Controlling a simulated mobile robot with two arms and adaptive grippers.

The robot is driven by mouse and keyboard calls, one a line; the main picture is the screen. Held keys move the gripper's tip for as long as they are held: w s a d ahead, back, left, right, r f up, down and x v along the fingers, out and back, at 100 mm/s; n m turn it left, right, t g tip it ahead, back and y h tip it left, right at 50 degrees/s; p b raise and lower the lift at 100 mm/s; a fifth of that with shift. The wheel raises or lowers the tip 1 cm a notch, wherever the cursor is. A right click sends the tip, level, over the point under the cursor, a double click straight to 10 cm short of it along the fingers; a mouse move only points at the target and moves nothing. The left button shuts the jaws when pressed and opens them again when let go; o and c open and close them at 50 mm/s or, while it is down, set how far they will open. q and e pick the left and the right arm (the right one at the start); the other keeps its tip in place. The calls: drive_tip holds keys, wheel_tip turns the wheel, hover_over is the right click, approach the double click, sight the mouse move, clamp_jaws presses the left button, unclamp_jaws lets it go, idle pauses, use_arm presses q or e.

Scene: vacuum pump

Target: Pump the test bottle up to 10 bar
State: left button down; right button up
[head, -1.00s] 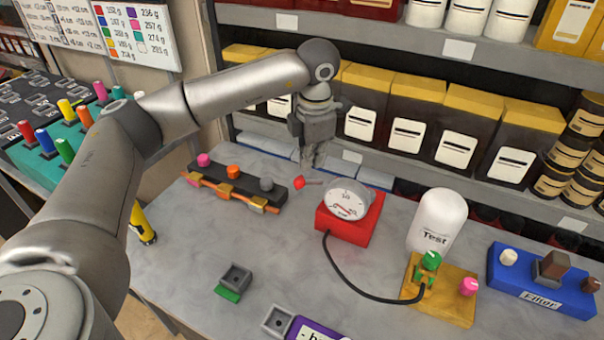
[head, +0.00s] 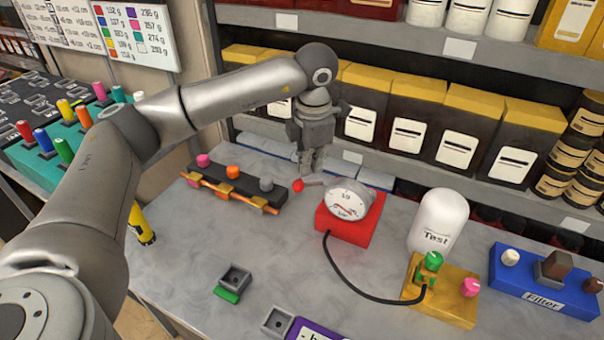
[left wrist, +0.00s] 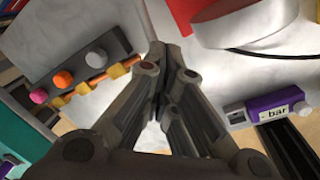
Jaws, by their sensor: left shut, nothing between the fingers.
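The red pump (head: 345,234) stands on the grey table with a round white gauge (head: 350,200) on top; its small figures are hard to read. A short lever with a red knob (head: 298,185) sticks out from the pump to the left. My left gripper (head: 306,172) is shut and empty, pointing down just behind the red knob; contact cannot be told. Its closed fingers also show in the left wrist view (left wrist: 166,58). The white test bottle (head: 438,218) stands upright behind a yellow valve block (head: 455,297) with green and pink knobs. A black hose joins pump and block.
A dark block with pink, orange and grey knobs (head: 238,185) lies left of the pump. A blue filter block (head: 545,282) is at the right. A purple "bar" display (left wrist: 276,105) and small grey-green pieces (head: 234,280) lie in front. Shelves stand behind.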

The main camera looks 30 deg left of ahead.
use_arm(q)
drive_tip(key=s+f+b, duration=0.5)
drive_tip(key=f+b, duration=0.1)
drive_tip(key=shift+s+d+f, duration=0.15)
drive_tip(key=shift+s+f, duration=0.05)
drive_tip(key=shift+f, duration=0.05)
idle(6.2)
drive_tip(key=shift+r, duration=0.1)
idle(0.5)
